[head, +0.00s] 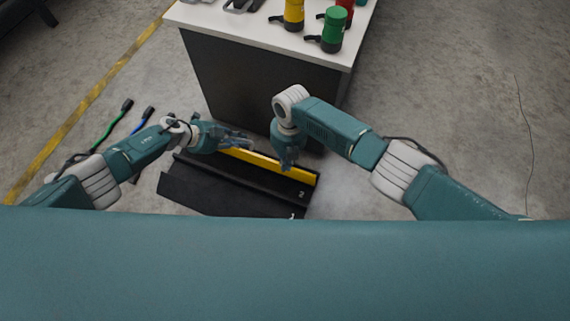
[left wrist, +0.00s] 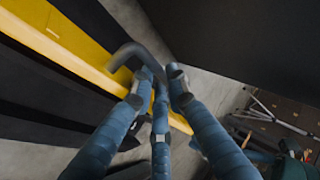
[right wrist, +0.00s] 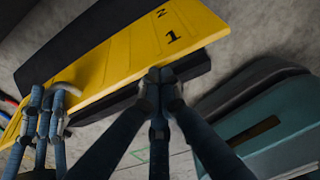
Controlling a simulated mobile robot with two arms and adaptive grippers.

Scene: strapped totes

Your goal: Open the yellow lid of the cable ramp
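The cable ramp (head: 225,190) lies on the floor as a black body with white numbers. Its yellow lid (head: 262,164) shows as a narrow strip along the far side and appears tilted up. In the right wrist view the lid (right wrist: 130,55) shows a broad yellow face marked 1 and 2. A curved grey handle (left wrist: 135,52) rises by the lid. My left gripper (head: 247,142) is at the lid's left part; its fingers (left wrist: 161,78) stand apart around the handle's end. Firm contact is unclear. My right gripper (head: 287,166) is at the lid's middle, its fingertips (right wrist: 160,78) together at the lid's edge.
A dark cabinet with a white top (head: 255,40) stands just behind the ramp, close to both grippers. Lamps, one green (head: 332,30), stand on it. Green (head: 112,125) and blue (head: 140,122) cables lie at left.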

